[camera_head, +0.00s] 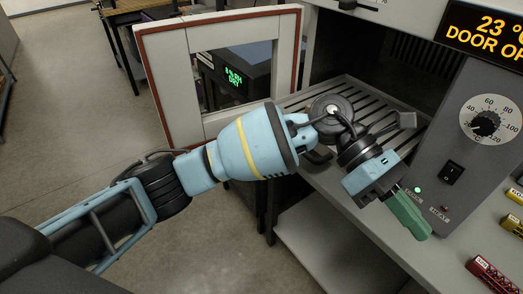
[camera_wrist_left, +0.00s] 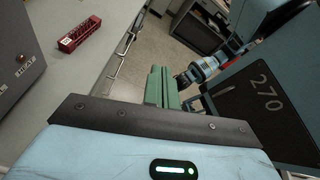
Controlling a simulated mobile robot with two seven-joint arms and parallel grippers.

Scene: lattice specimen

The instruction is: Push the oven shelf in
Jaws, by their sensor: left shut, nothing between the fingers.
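The grey slatted oven shelf (camera_head: 368,92) is in the open oven chamber in the head view, partly hidden behind my left arm. How far it sticks out is hard to tell. A dark handle (camera_head: 318,157) shows just below my forearm at the shelf's front. My left gripper (camera_head: 412,216) is shut and empty, with green fingers pointing down and right, in front of the control panel and apart from the shelf. Its green fingers (camera_wrist_left: 160,86) also show in the left wrist view, where the shelf does not show. My right gripper is not in view.
The oven door (camera_head: 161,68), with a window and red seal, stands open at left. The control panel (camera_head: 464,150) has a dial and switch; the display (camera_head: 487,28) reads 23 and "DOOR OP". A red block (camera_head: 494,277) lies at lower right. Floor (camera_head: 65,130) is clear at left.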

